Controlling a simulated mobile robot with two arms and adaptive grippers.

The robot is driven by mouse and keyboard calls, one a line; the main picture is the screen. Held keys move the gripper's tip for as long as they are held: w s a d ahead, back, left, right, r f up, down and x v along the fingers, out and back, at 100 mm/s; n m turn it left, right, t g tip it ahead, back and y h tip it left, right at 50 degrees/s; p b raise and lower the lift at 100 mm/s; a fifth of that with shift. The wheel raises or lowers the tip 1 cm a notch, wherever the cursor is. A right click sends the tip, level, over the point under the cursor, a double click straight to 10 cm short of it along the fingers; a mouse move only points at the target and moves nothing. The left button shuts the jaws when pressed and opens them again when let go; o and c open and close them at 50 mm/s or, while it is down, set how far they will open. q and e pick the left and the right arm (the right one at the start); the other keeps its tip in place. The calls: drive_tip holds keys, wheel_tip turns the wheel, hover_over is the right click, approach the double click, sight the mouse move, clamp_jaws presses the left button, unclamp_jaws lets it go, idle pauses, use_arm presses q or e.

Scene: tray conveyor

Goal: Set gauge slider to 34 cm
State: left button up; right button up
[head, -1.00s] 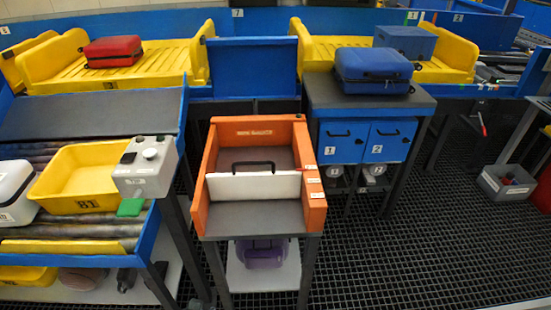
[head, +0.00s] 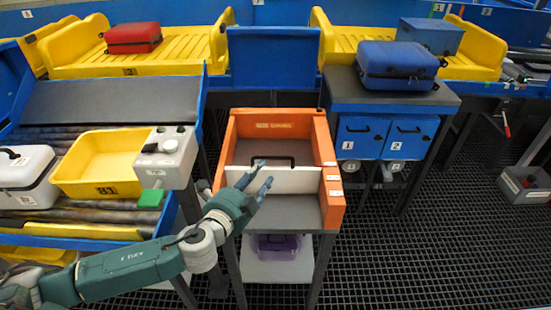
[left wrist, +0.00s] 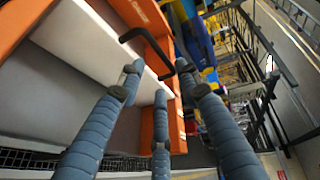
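The orange gauge box (head: 335,205) stands on a small table in the middle of the head view. Its white slider panel (head: 303,181) spans the box crosswise, with a black handle (head: 285,160) on top. Small white labels (head: 332,178) sit on the right wall; their marks are too small to read. My left gripper (head: 262,178) is open and empty in front of the slider, near the handle. In the left wrist view, the spread fingers (left wrist: 165,88) show below the white panel (left wrist: 95,45) and handle (left wrist: 150,36); no grasp shows. My right gripper is not in view.
Left stands a roller conveyor with a yellow tray (head: 69,180), a white case (head: 40,190) and a grey box (head: 178,150) with a green pad (head: 151,198). Right is a blue cabinet (head: 384,138) carrying a blue suitcase (head: 399,66). A purple item (head: 277,245) lies beneath the gauge.

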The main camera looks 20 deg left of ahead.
use_arm(q)
drive_tip(key=p, duration=0.1)
hover_over(273, 175)
drive_tip(key=shift+w+f, duration=0.2)
drive_tip(key=shift+f, duration=0.3)
drive_tip(key=shift+w+f, duration=0.2)
drive_tip(key=shift+f, duration=0.3)
drive_tip(key=shift+c, duration=0.6)
clamp_jaws()
